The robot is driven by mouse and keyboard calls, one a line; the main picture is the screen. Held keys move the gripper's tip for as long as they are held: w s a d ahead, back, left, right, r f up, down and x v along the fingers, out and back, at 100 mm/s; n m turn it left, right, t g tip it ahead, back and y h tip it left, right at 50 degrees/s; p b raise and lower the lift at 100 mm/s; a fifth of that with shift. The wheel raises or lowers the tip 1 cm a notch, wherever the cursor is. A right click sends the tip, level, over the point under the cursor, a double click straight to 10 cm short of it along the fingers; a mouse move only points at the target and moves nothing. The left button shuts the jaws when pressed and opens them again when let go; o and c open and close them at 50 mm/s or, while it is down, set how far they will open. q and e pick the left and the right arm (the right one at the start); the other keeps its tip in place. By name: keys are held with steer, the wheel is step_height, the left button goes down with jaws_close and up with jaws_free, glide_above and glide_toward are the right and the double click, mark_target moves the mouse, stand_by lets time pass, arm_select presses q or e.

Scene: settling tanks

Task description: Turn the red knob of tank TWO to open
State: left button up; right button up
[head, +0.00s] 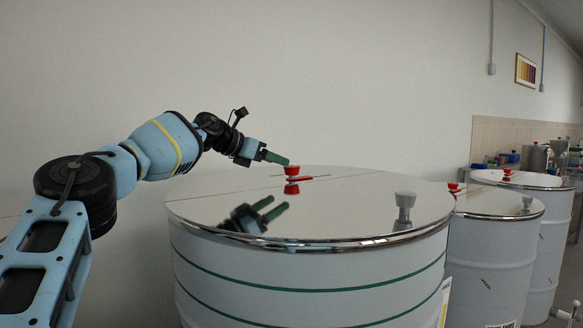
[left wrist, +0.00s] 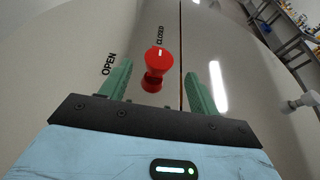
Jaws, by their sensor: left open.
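A red knob (head: 292,171) stands on the shiny lid of the nearest tank (head: 300,285), close to its far side. No tank number is readable. In the left wrist view the knob (left wrist: 158,62) has a white mark that points to the word CLOSED; the word OPEN is to its left. My left gripper (head: 284,160) has green fingers and is just left of the knob in the head view, slightly above the lid. In the left wrist view the fingers are open, one on each side, with the knob between and a little ahead of them. My right gripper is out of view.
A grey-white fitting (head: 404,207) stands on the lid at the right. Two more tanks, a middle one (head: 500,265) and a far one (head: 560,235), stand to the right, with red knobs on their lids.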

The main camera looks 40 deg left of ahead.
mark_target(292, 166)
arm_select(q)
steer(key=x, duration=0.4)
steer(key=shift+w+f, duration=0.2)
steer(key=shift+f, duration=0.05)
steer(key=shift+x, duration=1.25)
steer(key=shift+r, duration=0.15)
steer(key=c, duration=0.9)
steer(key=shift+n+y, duration=0.6)
steer(key=shift+y, duration=0.1)
steer(key=shift+n+y, duration=1.6)
steer(key=shift+y, duration=0.4)
steer(key=shift+n+g+y, duration=0.5)
steer(key=shift+n+y, duration=1.5)
steer(key=shift+y, duration=0.1)
steer(key=shift+n+g+y, duration=0.6)
steer(key=shift+n+y, duration=0.5)
